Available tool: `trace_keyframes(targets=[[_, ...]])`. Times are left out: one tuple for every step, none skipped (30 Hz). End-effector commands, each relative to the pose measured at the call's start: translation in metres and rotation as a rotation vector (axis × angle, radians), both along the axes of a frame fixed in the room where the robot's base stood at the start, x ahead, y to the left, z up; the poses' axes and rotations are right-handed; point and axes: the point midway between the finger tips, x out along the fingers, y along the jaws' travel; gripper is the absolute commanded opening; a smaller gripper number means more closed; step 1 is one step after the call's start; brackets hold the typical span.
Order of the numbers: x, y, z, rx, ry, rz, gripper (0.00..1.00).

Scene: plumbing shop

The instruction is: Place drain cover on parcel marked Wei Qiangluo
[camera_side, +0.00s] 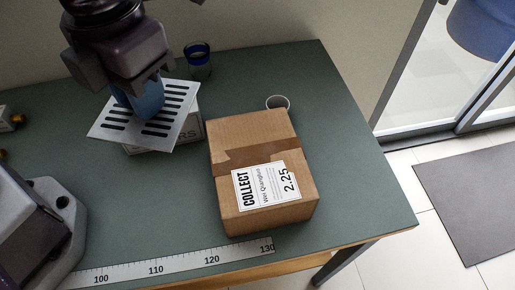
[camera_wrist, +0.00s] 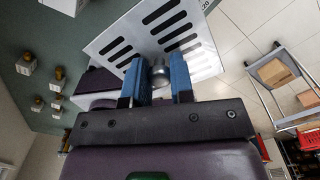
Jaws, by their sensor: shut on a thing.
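The drain cover (camera_side: 170,112) is a flat white slotted plate, slightly tilted, hanging left of the parcel. My gripper (camera_side: 146,104) is above it, its blue fingers shut on the plate's round metal knob, which shows between the fingers in the wrist view (camera_wrist: 160,75). The slotted plate also fills the upper middle of the wrist view (camera_wrist: 195,65). The parcel (camera_side: 238,127) is a brown taped carton on the green bench, with a white label (camera_side: 267,186) reading "COLLECT", "Wei Qiangluo" and "2.25". Its top is clear.
A white lettered box (camera_side: 191,135) stands below the drain cover, partly hidden. A blue-rimmed glass (camera_side: 199,62) and a white ring or cup (camera_side: 278,103) stand behind. A ruler strip (camera_side: 185,264) lies along the front edge. The bench (camera_side: 355,180) is free right of the parcel.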

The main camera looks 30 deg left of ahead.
Motion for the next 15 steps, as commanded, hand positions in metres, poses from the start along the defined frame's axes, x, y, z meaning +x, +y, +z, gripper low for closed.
trace_keyframes(targets=[[-0.001, 0.0, -0.007, 0.0, 0.002, 0.0, 0.0], [-0.001, 0.0, -0.01, -0.001, 0.002, 0.0, 0.0], [0.0, 0.0, -0.017, 0.0, 0.003, 0.001, 0.0], [0.0, 0.0, -0.022, 0.0, 0.003, 0.002, 0.0], [0.0, 0.0, -0.025, 0.0, 0.002, 0.002, 0.0], [0.0, 0.0, -0.028, 0.0, 0.001, 0.002, 0.0], [0.001, -0.001, -0.031, -0.002, 0.0, 0.002, 0.0], [0.002, -0.002, -0.033, -0.002, 0.0, 0.002, 0.0], [0.005, -0.004, -0.035, -0.003, 0.001, 0.002, 0.0], [0.007, -0.007, -0.038, -0.003, 0.001, 0.002, 0.0], [0.011, -0.01, -0.04, -0.003, 0.001, 0.002, 0.0], [0.017, -0.014, -0.044, -0.002, 0.002, 0.002, 0.0], [0.021, -0.019, -0.047, -0.003, 0.002, 0.002, 0.0], [0.027, -0.024, -0.05, -0.003, 0.002, 0.001, 0.0], [0.035, -0.03, -0.054, -0.002, 0.001, 0.003, 0.0]])
